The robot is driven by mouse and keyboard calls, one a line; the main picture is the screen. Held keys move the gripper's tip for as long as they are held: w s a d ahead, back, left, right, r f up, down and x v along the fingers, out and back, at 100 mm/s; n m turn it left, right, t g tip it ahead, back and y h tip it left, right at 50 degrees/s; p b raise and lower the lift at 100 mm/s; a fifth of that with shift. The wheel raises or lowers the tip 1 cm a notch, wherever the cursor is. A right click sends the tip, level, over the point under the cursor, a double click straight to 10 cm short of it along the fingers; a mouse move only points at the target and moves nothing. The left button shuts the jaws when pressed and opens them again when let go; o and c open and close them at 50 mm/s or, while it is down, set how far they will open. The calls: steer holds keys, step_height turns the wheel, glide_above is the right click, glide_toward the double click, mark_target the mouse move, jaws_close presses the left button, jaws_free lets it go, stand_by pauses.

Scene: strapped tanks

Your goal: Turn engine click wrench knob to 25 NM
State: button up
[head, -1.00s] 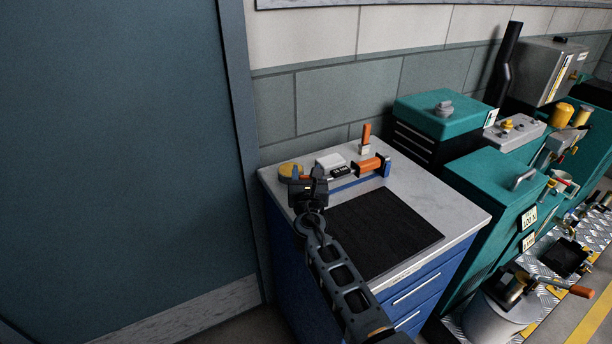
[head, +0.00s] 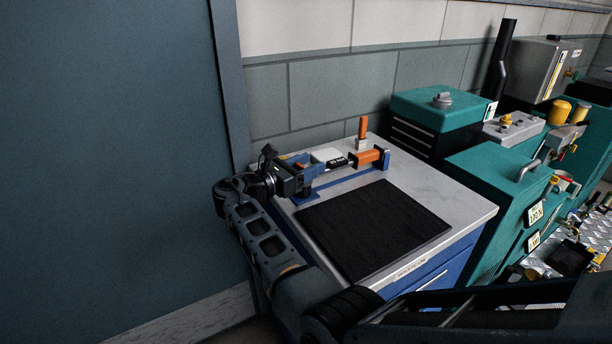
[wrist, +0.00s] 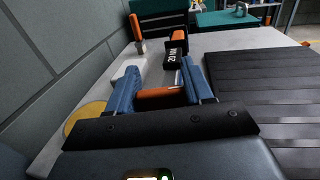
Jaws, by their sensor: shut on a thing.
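The click wrench lies across a blue stand (head: 345,183) on the workbench. Its orange handle (head: 368,158) is at the right end in the head view, and the handle also shows in the wrist view (wrist: 179,40). A dark readout (wrist: 175,60) on the wrench seems to read about 20 NM, but the digits are small. My gripper (wrist: 160,88) has its blue fingers either side of an orange knob (wrist: 160,98) at the wrench's near end and is shut on it. In the head view my gripper (head: 303,167) is at the wrench's left end and largely hides the knob.
A black ribbed mat (head: 372,230) lies in front of the stand. Behind are a white box (head: 326,155) and an upright orange-handled tool (head: 363,128). A yellow disc (wrist: 86,117) lies left of my gripper. Teal cabinets (head: 500,165) stand right; a wall is close behind.

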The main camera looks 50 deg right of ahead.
steer(key=m+g+b, duration=0.1)
steer(key=g, duration=0.1)
steer(key=m+g+y+b, duration=0.1)
steer(key=g+b, duration=0.1)
steer(key=shift+s+f+m, duration=0.15)
steer(key=shift+f+m, duration=0.2)
steer(key=shift+m, duration=0.05)
steer(key=m+g+b, duration=0.1)
steer(key=g+y+b, duration=0.1)
steer(key=b, duration=0.1)
steer(key=m+g+b, duration=0.1)
steer(key=shift+s+a+m+g+y, duration=0.1)
steer(key=shift+s+m+g+y, duration=0.2)
steer(key=shift+g+y, duration=0.1)
steer(key=m+g+y+b, duration=0.1)
steer(key=b, duration=0.2)
steer(key=shift+g+b, duration=0.3)
steer(key=shift+b, duration=0.05)
steer(key=shift+r+m+b, duration=0.1)
steer(key=shift+m+b, duration=0.2)
steer(key=shift+b, duration=0.4)
steer(key=shift+s+a+r+m+g+y+b, duration=0.1)
steer(key=shift+r+m+g+y+b, duration=0.2)
steer(key=shift+b, duration=0.65)
steer(key=shift+a+f+m+g+y+b, duration=0.1)
steer(key=shift+g+y+b, duration=0.3)
steer(key=shift+b, duration=0.5)
steer(key=o, duration=1)
steer(key=shift+r, duration=0.1)
